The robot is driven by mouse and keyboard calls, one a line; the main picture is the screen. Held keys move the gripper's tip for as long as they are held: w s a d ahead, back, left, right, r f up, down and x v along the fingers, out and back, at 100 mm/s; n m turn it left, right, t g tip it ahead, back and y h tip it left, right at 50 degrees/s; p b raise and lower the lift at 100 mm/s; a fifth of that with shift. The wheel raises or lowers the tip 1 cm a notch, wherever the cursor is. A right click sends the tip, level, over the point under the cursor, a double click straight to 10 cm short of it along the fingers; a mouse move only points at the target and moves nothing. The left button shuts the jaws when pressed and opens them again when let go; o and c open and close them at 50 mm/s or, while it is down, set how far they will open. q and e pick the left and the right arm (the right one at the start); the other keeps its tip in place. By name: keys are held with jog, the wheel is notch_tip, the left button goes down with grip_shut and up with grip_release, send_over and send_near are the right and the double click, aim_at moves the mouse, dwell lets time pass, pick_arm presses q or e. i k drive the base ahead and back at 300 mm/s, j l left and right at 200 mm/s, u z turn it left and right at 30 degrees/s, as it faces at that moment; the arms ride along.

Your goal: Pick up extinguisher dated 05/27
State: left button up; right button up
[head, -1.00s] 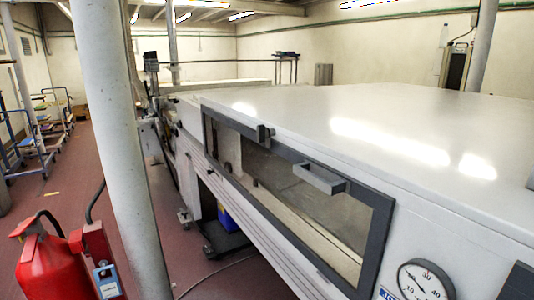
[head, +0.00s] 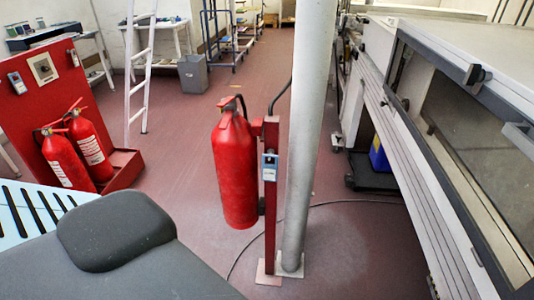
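Several red extinguishers show in the head view. One extinguisher (head: 234,172) hangs on a red post beside the pale column at the centre. Two more stand side by side on a red stand at the left: a left one (head: 64,158) and a right one (head: 91,146), both with white labels. Small tags hang on the post (head: 270,167) and on the stand (head: 16,82), but their writing is too small to read. I cannot tell which extinguisher is dated 05/27. Neither of my grippers is in view.
The pale column (head: 305,130) stands right behind the post. The long machine (head: 425,150) fills the right side. A white ladder (head: 141,65) and a grey bin (head: 195,75) are at the back left. A cable lies on the floor. Open floor (head: 180,125) lies between stand and post.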

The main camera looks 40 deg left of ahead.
aim_at(58, 151)
jog(key=u, duration=2.8)
jog(key=z, duration=0.25)
jog(key=i, duration=3.95)
